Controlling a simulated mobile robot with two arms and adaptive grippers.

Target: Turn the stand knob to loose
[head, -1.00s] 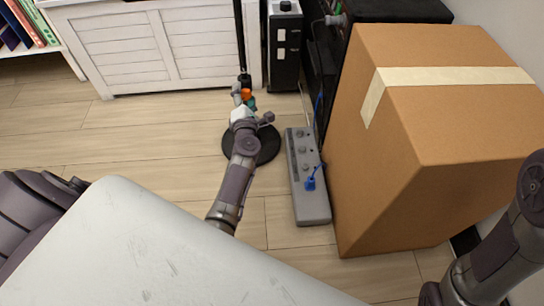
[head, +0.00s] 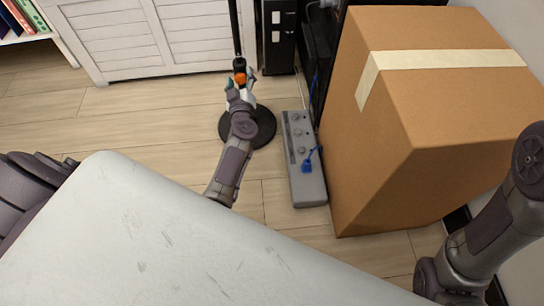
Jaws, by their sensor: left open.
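The stand has a thin black pole (head: 235,32) and a round black base (head: 264,127) on the wooden floor. An orange part, seemingly the stand knob (head: 239,78), sits on the pole just under a black collar. My left gripper (head: 240,84) is open, with its teal-tipped fingers on either side of the orange part. I cannot tell whether the fingers touch it. The gripper and forearm hide the lower pole. The knob's markings are too small to read. My right arm shows at the lower right, but its gripper is out of view.
A grey power strip (head: 305,180) with a blue plug (head: 307,165) lies right of the base. A large cardboard box (head: 380,180) fills the right side. A white cabinet (head: 125,40) and a black tower (head: 278,45) stand behind. A pale tabletop (head: 150,230) covers the foreground.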

